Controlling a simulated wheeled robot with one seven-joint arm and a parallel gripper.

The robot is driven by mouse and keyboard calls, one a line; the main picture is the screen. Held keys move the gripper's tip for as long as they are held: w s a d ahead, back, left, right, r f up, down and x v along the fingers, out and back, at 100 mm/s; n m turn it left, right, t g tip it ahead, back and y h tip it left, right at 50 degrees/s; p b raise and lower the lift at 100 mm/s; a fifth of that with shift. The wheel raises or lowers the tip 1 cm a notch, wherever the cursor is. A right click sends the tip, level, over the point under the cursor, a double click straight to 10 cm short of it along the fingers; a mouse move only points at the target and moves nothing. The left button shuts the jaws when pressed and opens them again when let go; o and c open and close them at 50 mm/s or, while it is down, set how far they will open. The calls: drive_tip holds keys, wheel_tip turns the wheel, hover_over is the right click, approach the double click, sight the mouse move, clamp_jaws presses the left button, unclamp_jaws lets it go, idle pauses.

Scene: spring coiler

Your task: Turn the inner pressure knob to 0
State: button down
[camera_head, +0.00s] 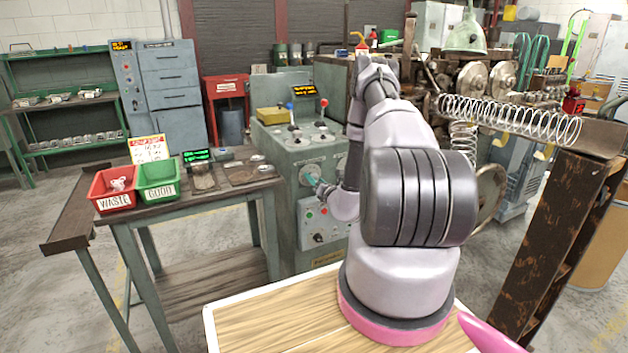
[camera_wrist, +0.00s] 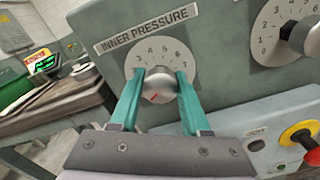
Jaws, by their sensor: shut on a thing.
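The inner pressure knob (camera_wrist: 158,88) is a round silver knob under the label INNER PRESSURE (camera_wrist: 147,27). It sits on a white dial whose numbers 3 to 7 show above it. The lower numbers are hidden by my fingers and the knob. A short red mark shows on the lower part of the knob's face. My gripper (camera_wrist: 161,76) has one teal finger on each side of the knob and is shut on it. In the head view my gripper (camera_head: 318,184) reaches the dial (camera_head: 309,173) on the front of the grey-green machine.
A workbench with a red WASTE bin (camera_head: 114,200) and a green GOOD bin (camera_head: 158,192) stands left of the machine.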

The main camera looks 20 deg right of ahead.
drive_tip(key=shift+f, duration=0.1)
idle(0.3)
drive_tip(key=shift+c, duration=1.8)
unclamp_jaws()
drive_tip(key=s, duration=1.1)
drive_tip(key=shift+d, duration=0.2)
